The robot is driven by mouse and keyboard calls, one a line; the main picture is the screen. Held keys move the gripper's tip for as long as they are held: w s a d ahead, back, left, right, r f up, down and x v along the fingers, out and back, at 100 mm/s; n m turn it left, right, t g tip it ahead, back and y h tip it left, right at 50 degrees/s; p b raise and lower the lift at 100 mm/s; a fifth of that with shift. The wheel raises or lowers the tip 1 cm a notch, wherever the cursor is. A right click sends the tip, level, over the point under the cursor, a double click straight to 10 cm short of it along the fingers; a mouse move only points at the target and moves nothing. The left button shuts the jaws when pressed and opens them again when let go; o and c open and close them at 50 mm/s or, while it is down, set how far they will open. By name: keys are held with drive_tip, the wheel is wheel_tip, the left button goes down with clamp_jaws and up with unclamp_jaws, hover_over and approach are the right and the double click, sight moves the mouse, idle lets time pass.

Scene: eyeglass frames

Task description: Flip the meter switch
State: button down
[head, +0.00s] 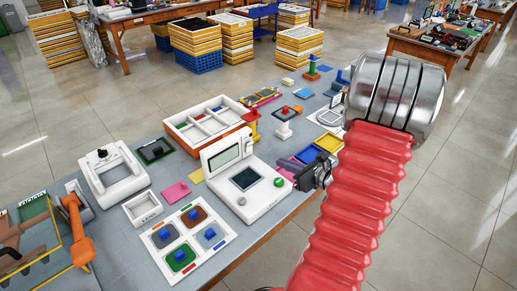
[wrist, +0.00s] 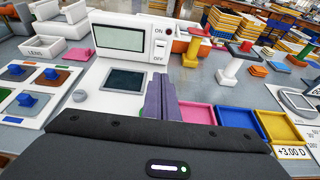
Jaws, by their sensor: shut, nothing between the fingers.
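The meter (head: 262,205) is a white device with an upright screen (wrist: 120,39) and a dark square pad (wrist: 124,79) on its base. Beside the screen, in the wrist view, is a white switch panel (wrist: 149,52) marked ON above and OFF below, with a small switch (wrist: 160,44) between the words. Its exact setting is too small to tell. My gripper (wrist: 161,98) is shut and empty, its purple-grey fingers in front of and below the panel, apart from it as far as I can see. In the head view my dark gripper body (head: 318,173) is right of the meter.
Pink, yellow and blue trays (wrist: 235,117) lie right of my fingers. A red-topped stand (wrist: 230,66) and a yellow one (wrist: 191,45) stand behind. A board with colored pads (head: 187,240) lies left of the meter. A green knob (head: 279,182) sits on the meter's right side.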

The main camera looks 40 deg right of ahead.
drive_tip(key=shift+w, duration=0.1)
approach(251, 145)
drive_tip(key=f, duration=0.2)
drive_tip(key=w+f, duration=0.1)
drive_tip(key=shift+w+f, duration=0.25)
drive_tip(key=shift+f, duration=0.15)
drive_tip(key=w, duration=0.1)
drive_tip(key=w+r, duration=0.1)
drive_tip(key=w, duration=0.1)
drive_tip(key=shift+r, duration=0.15)
drive_tip(key=shift+w+r, duration=0.2)
drive_tip(key=shift+w, duration=0.2)
